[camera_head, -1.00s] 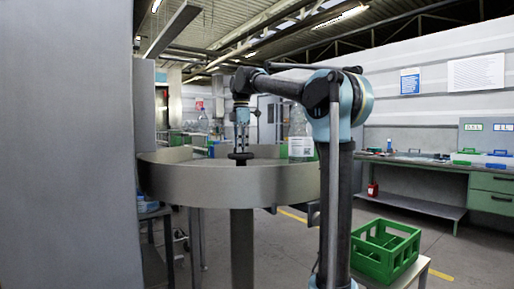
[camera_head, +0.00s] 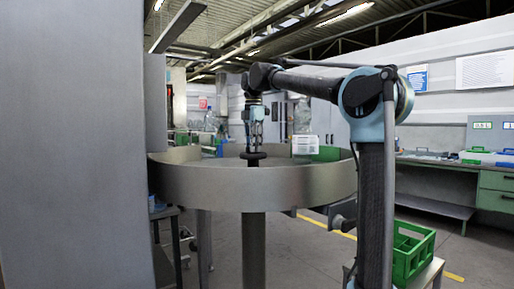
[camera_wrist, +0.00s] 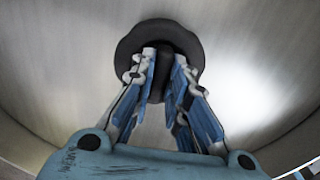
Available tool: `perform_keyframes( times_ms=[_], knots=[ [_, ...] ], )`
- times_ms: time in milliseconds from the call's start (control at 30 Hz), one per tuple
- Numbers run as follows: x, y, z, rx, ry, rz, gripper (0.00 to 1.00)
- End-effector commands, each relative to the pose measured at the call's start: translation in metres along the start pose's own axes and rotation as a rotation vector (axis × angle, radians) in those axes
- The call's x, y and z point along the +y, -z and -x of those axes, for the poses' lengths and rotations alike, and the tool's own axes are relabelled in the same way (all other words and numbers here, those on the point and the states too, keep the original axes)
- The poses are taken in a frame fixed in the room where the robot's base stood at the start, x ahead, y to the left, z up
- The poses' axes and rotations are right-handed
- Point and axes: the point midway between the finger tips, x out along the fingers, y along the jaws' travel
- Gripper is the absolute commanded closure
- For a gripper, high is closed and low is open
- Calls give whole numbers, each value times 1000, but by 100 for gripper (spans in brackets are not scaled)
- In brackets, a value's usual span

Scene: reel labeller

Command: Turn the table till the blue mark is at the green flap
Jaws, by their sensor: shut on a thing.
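The round metal table (camera_head: 250,188) has a high grey rim and a black knob (camera_head: 253,156) at its centre. My gripper (camera_wrist: 162,75) is shut on the knob, with a blue-padded finger on each side of its raised grip; in the head view the gripper (camera_head: 254,143) stands upright over the table's middle. A green panel (camera_head: 326,153), likely the green flap, shows at the far right of the rim beside a white label (camera_head: 305,145). I cannot make out the blue mark for certain; the high near rim hides much of the table's surface.
A large grey panel (camera_head: 75,150) stands close on the left. A green crate (camera_head: 413,250) sits on a low stand at the right front. A workbench (camera_head: 455,170) runs along the right wall. Clear bottles (camera_head: 302,115) show behind the rim.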

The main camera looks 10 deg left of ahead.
Motion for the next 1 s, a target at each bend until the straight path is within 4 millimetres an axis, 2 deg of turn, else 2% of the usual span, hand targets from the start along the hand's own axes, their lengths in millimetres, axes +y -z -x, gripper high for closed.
perform_keyframes(
  times_ms=[200, 233, 300, 333, 733, 867, 1000],
  knots=[
    [0, -1, 1, -5, -3, -2, 100],
    [0, -1, 1, -5, -3, -2, 83],
    [0, -1, 1, -4, -3, -2, 67],
    [0, -1, 1, -4, -3, -2, 65],
    [0, 0, 5, -1, -2, -1, 65],
    [0, 0, 18, -1, -2, -1, 65],
    [0, -1, 40, -1, -2, -1, 65]
  ],
)
